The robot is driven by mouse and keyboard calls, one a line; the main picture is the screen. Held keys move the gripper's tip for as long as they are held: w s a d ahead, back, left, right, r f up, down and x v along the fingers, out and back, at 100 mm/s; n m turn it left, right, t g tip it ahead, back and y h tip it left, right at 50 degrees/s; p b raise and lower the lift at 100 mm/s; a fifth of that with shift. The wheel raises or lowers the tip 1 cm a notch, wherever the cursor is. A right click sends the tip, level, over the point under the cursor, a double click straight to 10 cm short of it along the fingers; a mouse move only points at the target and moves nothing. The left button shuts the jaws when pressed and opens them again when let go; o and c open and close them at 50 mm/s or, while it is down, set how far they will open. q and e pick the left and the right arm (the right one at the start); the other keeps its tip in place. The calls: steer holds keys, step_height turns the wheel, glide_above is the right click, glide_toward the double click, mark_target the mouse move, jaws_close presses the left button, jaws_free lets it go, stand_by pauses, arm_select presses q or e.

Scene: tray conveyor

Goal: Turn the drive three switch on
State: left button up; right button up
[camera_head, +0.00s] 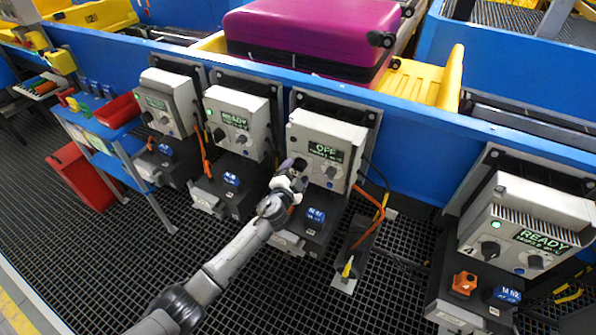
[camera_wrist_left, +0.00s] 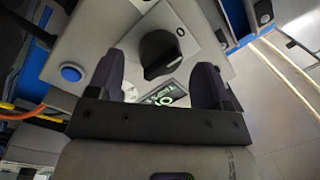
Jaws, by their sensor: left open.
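The drive box reading OFF (camera_head: 325,148) is the third from the left in the head view. It has a dark display and grey-black knobs on its front. My left gripper (camera_head: 290,180) is at the left part of this box's front and hides part of it. In the left wrist view, a black rotary switch (camera_wrist_left: 160,53) on a light plate with a "0" mark lies between the open fingers of my gripper (camera_wrist_left: 158,82), with gaps visible on both sides. Part of a green-lettered display (camera_wrist_left: 168,97) shows below the switch. My right gripper is not in view.
Two boxes reading READY (camera_head: 238,112) (camera_head: 167,98) stand to the left, and another (camera_head: 530,225) to the right. An orange cable (camera_head: 380,210) hangs beside the OFF box. A purple suitcase (camera_head: 300,35) lies on a yellow tray (camera_head: 425,80) behind. A blue cart (camera_head: 105,130) stands left.

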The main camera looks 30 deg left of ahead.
arm_select(q)
steer(key=shift+w+a, duration=0.15)
steer(key=shift+w, duration=0.95)
steer(key=shift+c, duration=0.3)
steer(key=c, duration=0.9)
steer(key=shift+o, duration=0.2)
steer(key=shift+b, duration=0.3)
